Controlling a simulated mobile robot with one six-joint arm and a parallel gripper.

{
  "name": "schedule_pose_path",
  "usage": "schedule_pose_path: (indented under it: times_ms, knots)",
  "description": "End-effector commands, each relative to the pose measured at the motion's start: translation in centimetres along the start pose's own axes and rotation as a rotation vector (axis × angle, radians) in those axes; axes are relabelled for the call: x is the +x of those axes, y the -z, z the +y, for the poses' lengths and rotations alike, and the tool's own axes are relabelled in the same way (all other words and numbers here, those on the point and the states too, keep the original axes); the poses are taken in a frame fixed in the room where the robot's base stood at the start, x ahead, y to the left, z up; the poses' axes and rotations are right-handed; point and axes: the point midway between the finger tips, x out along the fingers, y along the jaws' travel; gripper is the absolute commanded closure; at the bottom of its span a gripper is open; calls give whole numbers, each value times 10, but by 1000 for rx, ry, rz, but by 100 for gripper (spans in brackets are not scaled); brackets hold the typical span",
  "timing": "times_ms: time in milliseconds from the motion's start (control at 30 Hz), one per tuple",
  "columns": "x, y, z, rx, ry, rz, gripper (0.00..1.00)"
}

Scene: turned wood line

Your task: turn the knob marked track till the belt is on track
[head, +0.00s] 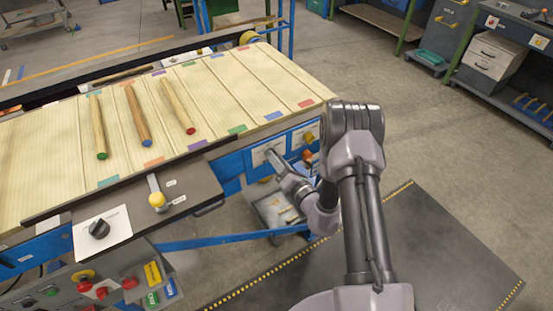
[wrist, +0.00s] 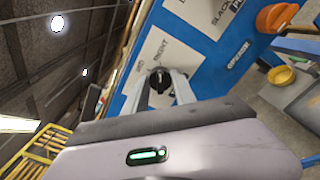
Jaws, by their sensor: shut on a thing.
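A black knob (wrist: 160,80) sits on a white plate (wrist: 150,50) on the blue side panel. The plate carries small words, one of which looks like "RIGHT"; I cannot read "track" on it. My gripper (head: 271,155) reaches the same panel below the belt's near edge and is shut on this knob, one finger on each side. In the head view the knob is hidden by my gripper. The pale belt (head: 225,95) has coloured patches along both edges. Three round wooden rods, with green, blue and red ends, lie on it. I cannot tell whether the belt is on track.
An orange knob (wrist: 275,17) is beside the held one, with a yellow knob (head: 309,137) above it. A lever with a yellow ball (head: 157,199), another black knob (head: 98,228) and several push buttons are at the left.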

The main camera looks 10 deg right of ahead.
Motion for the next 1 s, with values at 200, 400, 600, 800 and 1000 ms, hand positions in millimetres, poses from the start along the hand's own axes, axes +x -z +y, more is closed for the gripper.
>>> schedule_pose_path:
  times_ms: [200,400,600,800,1000]
  knots:
    - [0,0,0,1,0,0,100]
    - [0,0,0,0,0,0,46]
    - [0,0,0,-1,0,0,46]
    - [-18,0,-1,1,3,1,46]
    - [-80,-1,-2,5,8,-1,46]
